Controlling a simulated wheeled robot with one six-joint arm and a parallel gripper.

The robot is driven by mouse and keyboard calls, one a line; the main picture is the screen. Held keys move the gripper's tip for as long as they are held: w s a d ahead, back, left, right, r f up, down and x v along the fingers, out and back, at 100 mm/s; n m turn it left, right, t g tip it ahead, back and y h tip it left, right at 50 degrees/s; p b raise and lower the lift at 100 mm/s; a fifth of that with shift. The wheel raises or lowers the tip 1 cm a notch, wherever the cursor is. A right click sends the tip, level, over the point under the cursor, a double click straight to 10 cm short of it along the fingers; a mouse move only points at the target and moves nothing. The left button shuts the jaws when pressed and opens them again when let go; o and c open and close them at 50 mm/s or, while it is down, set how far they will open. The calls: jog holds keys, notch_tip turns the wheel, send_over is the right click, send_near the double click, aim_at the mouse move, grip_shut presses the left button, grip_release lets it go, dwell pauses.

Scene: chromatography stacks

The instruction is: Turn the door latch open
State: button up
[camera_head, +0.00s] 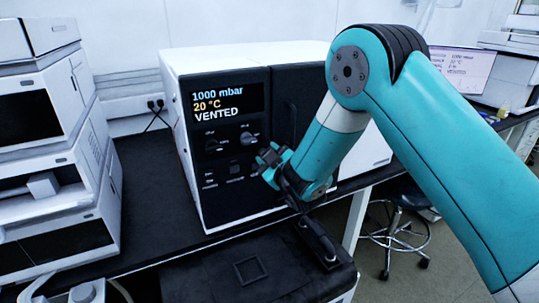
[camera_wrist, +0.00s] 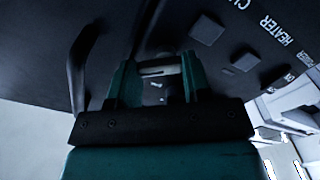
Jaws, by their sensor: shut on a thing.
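The vacuum oven (camera_head: 225,57) is a white cabinet with a black front, and its display reads 1000 mbar, 20 °C, VENTED. Its dark door (camera_head: 290,82) is on the right part of the front and looks closed. My gripper (camera_head: 268,160) is at the front, low near the door's left edge. In the wrist view my gripper (camera_wrist: 160,74) has its two teal fingers on either side of the door latch, a small pale bar (camera_wrist: 158,71), and is shut on it. The fingers partly hide the latch, and my arm hides much of the door in the head view.
A curved dark handle (camera_wrist: 82,65) stands out beside my gripper. Panel knobs (camera_head: 247,138) are just left of it. White instrument stacks (camera_head: 45,150) stand at the left on the black bench (camera_head: 150,185). A stool (camera_head: 395,235) is on the floor at right.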

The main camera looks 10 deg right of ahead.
jog(key=n+p, duration=0.1)
jog(key=n, duration=0.2)
jog(key=n+p, duration=0.1)
jog(key=n, duration=0.3)
jog(key=n+p, duration=0.1)
jog(key=n, duration=0.2)
jog(key=shift+s+a+r, duration=0.1)
jog(key=shift+a, duration=0.2)
jog(key=shift+n, duration=0.4)
jog(key=o, duration=0.9)
